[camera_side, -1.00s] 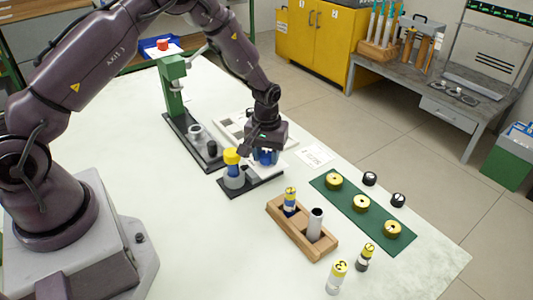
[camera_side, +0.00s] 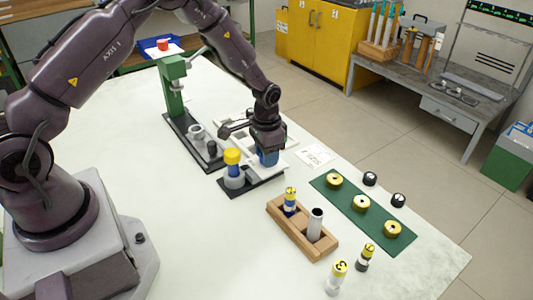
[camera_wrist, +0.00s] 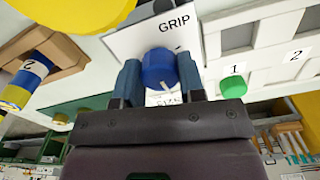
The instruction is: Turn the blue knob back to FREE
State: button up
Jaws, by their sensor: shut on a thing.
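The blue knob (camera_wrist: 158,66) sits on a white plate in the wrist view, between the two fingers of my gripper (camera_wrist: 160,78). The fingers are shut on its sides. A white pointer line on the knob points toward the bottom of the picture, slightly right. The word GRIP (camera_wrist: 174,22) is printed above and right of the knob. Lettering below the knob is partly hidden by my gripper and I cannot read it. In the side view my gripper (camera_side: 267,157) is down at the fixture, and the knob is mostly hidden there.
A yellow-topped blue rod stands in a grey holder (camera_side: 234,180) left of my gripper. A wooden rack (camera_side: 290,235) holds two rods in front. A green mat (camera_side: 345,198) with yellow rings lies right. A green press (camera_side: 174,90) stands behind.

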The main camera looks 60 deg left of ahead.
jog(key=shift+r+m, duration=0.1)
jog(key=shift+m, duration=0.4)
jog(key=o, duration=0.9)
notch_tip(320, 180, up, 13)
jog(key=shift+f, duration=0.1)
